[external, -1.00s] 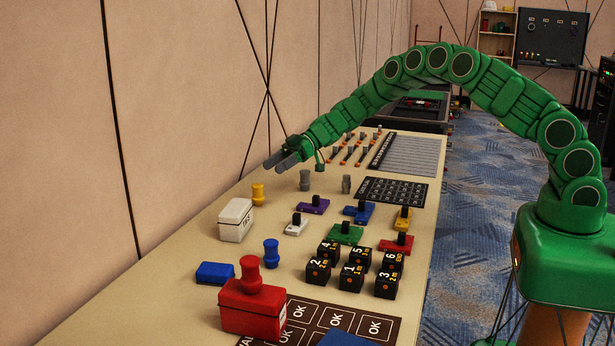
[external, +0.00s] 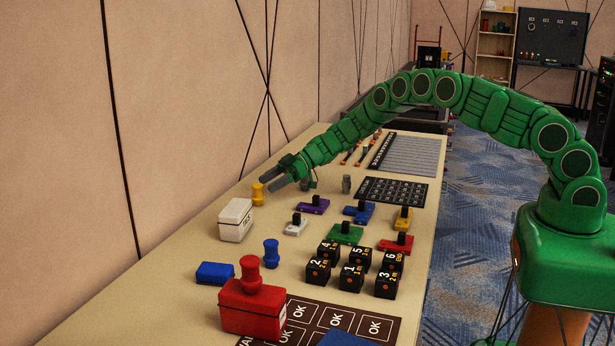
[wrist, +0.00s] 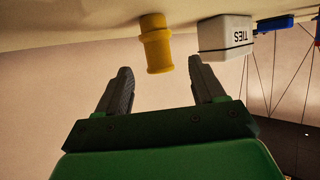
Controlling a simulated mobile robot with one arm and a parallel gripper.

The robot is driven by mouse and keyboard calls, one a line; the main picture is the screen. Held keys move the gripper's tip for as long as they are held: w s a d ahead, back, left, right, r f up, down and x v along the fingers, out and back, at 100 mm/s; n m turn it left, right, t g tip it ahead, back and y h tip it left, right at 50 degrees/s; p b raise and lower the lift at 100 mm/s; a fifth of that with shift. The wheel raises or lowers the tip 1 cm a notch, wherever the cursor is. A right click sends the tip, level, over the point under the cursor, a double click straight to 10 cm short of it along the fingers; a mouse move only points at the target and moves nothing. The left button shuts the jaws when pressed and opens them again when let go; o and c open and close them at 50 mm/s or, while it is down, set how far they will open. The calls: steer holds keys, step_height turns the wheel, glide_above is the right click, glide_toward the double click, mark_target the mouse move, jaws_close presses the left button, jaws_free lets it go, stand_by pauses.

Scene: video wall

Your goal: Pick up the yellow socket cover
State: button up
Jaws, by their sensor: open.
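The yellow socket cover (external: 258,194) is a small ribbed cylinder standing upright on the beige table near the wall, behind the white box. My gripper (external: 268,184) is open and empty, low over the table, with its fingertips close to the cover in the picture.
The white box marked TIES (external: 235,220) stands just in front of the cover; it also shows in the wrist view (wrist: 225,36). A grey cylinder (external: 346,184) stands to the right. A blue cylinder (external: 270,253), a red box (external: 252,305) and numbered black cubes (external: 352,278) are nearer.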

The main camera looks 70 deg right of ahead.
mark_target(258, 189)
steer(key=shift+x, duration=1.85)
steer(key=shift+f, duration=0.1)
steer(key=c, duration=1.1)
